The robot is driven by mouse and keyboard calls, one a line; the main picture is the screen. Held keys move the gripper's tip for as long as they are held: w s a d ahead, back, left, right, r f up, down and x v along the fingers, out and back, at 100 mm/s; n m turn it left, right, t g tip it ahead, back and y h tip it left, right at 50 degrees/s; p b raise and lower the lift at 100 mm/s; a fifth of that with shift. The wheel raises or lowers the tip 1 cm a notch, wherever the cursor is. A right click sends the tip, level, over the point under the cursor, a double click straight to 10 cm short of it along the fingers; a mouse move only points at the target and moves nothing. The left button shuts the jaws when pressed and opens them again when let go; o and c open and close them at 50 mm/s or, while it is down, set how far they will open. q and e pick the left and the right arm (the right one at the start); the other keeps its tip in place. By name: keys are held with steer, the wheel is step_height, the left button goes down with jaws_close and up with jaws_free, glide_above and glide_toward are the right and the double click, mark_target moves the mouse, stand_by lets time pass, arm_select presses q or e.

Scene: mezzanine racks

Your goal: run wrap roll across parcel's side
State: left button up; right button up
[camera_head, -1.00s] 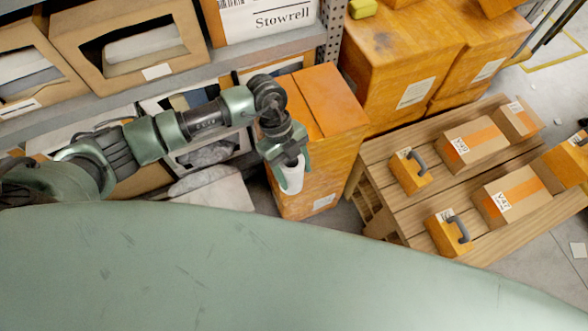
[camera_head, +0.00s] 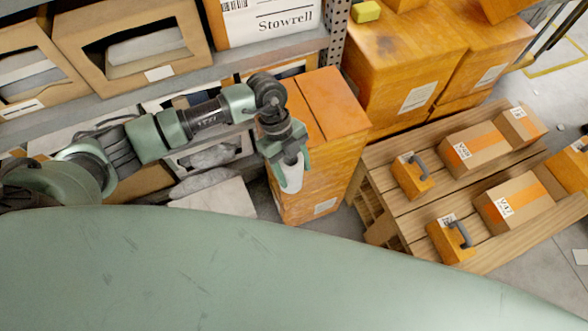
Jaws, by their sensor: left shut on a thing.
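The parcel is a tall orange box (camera_head: 325,160) standing on the floor between the rack and the pallet, with a white label low on its side. My left gripper (camera_head: 289,171) is in front of the parcel's near left side. It is shut on the white wrap roll (camera_head: 292,178), which hangs down from the fingers, roughly upright. The roll is against or very close to the parcel's side; I cannot tell whether it touches. No film is clearly visible on the parcel. My right gripper is not in view.
A wooden pallet (camera_head: 376,218) at right bears small boxes and orange handled cases (camera_head: 410,177). Large orange boxes (camera_head: 405,65) stand behind. The rack shelf (camera_head: 190,70) with open cartons (camera_head: 130,45) lies behind my left arm. Grey floor shows at lower right.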

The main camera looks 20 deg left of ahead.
arm_select(q)
steer(key=shift+w+a, duration=0.2)
steer(key=shift+w, duration=0.05)
steer(key=w+d+b, duration=0.1)
steer(key=w+d, duration=0.2)
steer(key=d, duration=0.2)
steer(key=shift+w, duration=0.4)
stand_by(0.6)
steer(key=w+d+b, duration=0.8)
steer(key=d+b, duration=0.1)
steer(key=d, duration=0.2)
steer(key=shift+w+d, duration=0.15)
steer(key=shift+d, duration=0.05)
stand_by(1.6)
